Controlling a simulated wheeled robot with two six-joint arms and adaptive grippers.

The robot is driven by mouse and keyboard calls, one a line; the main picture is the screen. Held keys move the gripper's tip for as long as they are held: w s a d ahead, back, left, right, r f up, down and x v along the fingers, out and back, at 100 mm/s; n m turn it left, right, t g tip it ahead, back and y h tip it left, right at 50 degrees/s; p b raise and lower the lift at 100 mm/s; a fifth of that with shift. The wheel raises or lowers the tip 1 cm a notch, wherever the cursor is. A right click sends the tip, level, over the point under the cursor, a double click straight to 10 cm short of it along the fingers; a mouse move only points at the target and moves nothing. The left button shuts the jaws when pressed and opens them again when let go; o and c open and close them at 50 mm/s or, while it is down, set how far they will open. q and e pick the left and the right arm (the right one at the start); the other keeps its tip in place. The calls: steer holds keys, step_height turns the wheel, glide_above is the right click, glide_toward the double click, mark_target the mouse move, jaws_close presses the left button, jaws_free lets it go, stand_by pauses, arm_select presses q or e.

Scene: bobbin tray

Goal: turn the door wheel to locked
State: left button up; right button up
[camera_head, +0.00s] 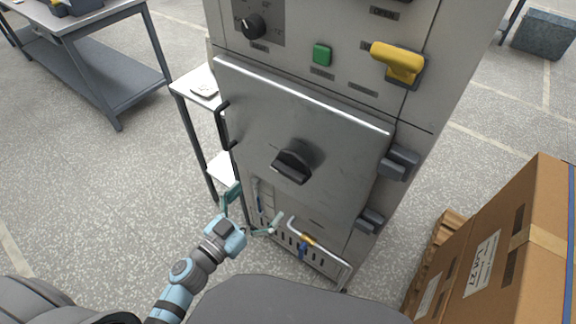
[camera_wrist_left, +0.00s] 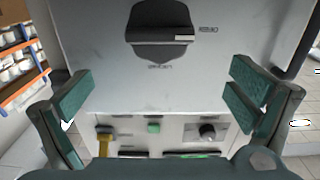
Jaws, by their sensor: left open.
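The door wheel (camera_head: 292,163) is a dark knob with a raised grip bar, in the middle of the grey metal door (camera_head: 300,105). In the left wrist view the wheel (camera_wrist_left: 160,22) shows at the top centre, its grip bar roughly level in the picture. Small labels beside it are too small to read. My left gripper (camera_head: 252,212) is open and empty, below and left of the wheel in the head view. In the left wrist view its teal-padded fingers (camera_wrist_left: 160,95) are wide apart, with the wheel beyond them and not touched. My right gripper is not in view.
Above the door are a yellow handle (camera_head: 398,60), a green button (camera_head: 322,54) and a black rotary knob (camera_head: 253,26). Dark hinge blocks (camera_head: 398,164) stick out at the door's right. A cardboard box (camera_head: 510,240) stands at the right. A bench (camera_head: 75,40) is at the back left.

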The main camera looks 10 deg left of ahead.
mark_target(285, 173)
arm_select(q)
steer(key=b+x, duration=0.1)
steer(key=x, duration=1.1)
steer(key=shift+w, duration=0.1)
steer(key=shift+c, duration=0.2)
steer(key=c, duration=0.9)
